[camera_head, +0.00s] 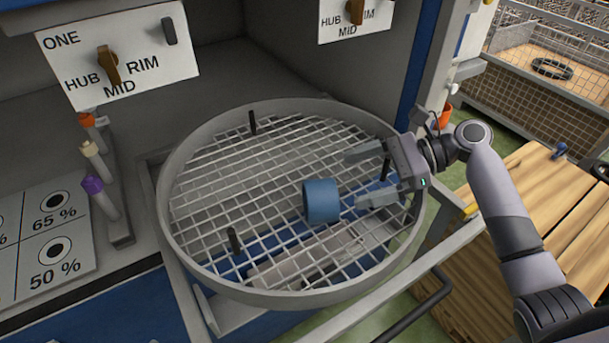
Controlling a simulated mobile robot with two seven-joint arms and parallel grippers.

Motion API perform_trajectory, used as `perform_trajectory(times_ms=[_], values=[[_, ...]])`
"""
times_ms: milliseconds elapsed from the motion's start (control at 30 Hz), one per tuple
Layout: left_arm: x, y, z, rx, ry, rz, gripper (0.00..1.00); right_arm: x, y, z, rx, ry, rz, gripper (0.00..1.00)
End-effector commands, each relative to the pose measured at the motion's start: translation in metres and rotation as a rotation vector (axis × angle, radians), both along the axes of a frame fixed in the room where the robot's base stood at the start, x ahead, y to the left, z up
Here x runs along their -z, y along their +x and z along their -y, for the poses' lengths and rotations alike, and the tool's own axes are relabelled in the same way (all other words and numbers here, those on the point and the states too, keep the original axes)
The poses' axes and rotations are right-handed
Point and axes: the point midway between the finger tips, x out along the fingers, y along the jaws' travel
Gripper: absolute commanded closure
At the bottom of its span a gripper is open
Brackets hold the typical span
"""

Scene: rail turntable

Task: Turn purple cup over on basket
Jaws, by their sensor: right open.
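A blue cup (322,201) is on the round wire-mesh basket (215,190), right of its middle. It looks tipped on its side, with one end facing left; I cannot see which end is the mouth. No purple cup shows. My right gripper (356,179) reaches in over the basket's right rim. Its two fingers are spread and point left. The lower finger ends just right of the cup, and the upper one is above and right of it. No object is held between them. My left gripper is not in view.
Dark upright pegs (253,123) stand on the mesh. Tubes with orange, cream and purple (93,185) tops stand in a rack at left. A ONE label with a brown knob (108,66) is above. A wooden crate (545,190) is at right.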

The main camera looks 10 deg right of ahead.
Motion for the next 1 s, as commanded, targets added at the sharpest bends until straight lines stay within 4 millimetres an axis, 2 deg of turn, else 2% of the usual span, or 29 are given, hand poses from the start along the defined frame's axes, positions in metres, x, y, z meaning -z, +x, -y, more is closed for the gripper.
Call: perform_trajectory(times_ms=[33,100,200,367,667,967,1000], values=[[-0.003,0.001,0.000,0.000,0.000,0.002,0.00,0.005,-0.011,-0.003,-0.032,0.002,-0.037,0.00],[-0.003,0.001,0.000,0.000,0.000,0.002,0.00,0.009,-0.020,-0.006,-0.060,0.008,-0.071,0.00],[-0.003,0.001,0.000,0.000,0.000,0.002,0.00,0.014,-0.025,-0.014,-0.077,0.012,-0.087,0.00],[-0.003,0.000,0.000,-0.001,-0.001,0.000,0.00,0.019,-0.025,-0.027,-0.077,0.012,-0.086,0.00],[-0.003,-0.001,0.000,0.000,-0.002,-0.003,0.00,0.036,-0.025,-0.069,-0.075,0.011,-0.084,0.00],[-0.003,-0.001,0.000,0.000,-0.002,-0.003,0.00,0.039,-0.024,-0.074,-0.073,0.010,-0.082,0.00],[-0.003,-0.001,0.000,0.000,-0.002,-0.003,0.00,0.039,-0.024,-0.074,-0.073,0.010,-0.082,0.06]])
